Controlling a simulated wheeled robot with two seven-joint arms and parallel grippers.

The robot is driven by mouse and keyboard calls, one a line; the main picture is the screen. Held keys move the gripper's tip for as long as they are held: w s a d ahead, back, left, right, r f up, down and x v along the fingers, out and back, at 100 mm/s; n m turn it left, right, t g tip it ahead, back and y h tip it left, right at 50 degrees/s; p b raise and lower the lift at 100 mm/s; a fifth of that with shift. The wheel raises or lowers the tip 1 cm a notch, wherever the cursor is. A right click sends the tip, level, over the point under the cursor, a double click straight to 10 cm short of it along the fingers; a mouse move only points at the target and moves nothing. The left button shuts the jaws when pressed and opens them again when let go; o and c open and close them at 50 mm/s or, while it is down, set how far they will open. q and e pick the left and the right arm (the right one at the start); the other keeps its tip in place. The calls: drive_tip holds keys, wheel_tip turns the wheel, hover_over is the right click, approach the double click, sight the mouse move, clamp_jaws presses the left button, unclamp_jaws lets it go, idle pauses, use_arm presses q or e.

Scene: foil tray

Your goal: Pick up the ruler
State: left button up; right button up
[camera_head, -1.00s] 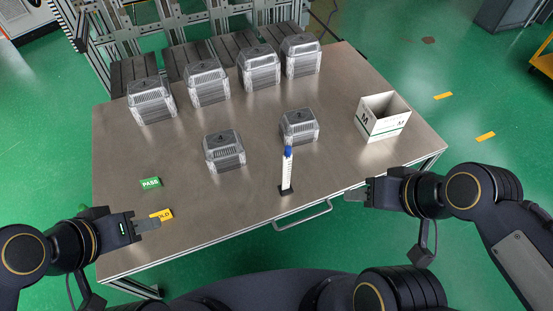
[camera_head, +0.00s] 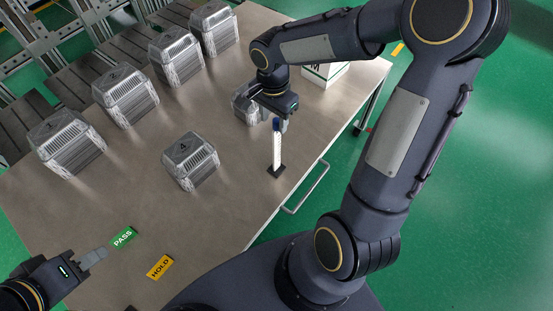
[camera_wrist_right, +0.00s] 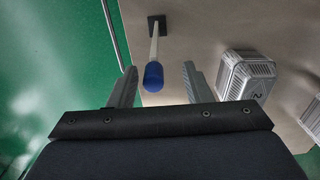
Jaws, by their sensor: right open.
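The ruler (camera_head: 277,152) is white with a blue top end. It stands upright in a small black base (camera_head: 276,171) near the table's front edge. My right gripper (camera_head: 284,121) is at the ruler's top. In the right wrist view my right gripper (camera_wrist_right: 159,70) is open, and the ruler's blue end (camera_wrist_right: 153,76) shows between its two fingers, nearer the left one. No touch shows. My left gripper (camera_head: 95,258) is near the table's left front, far from the ruler; its finger gap does not show clearly.
A clear box marked 4 (camera_head: 191,162) stands left of the ruler. Another clear box (camera_head: 245,104) is partly hidden behind my right arm. Several more line the back. A white carton (camera_head: 325,75) is behind my arm. A metal handle (camera_head: 308,188) runs along the table edge.

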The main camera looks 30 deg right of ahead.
hover_over(277, 148)
wheel_tip(277, 148, down, 6)
drive_tip(key=r, duration=0.1)
drive_tip(key=shift+w+d+f, duration=0.15)
drive_tip(key=shift+w+f, duration=0.1)
clamp_jaws()
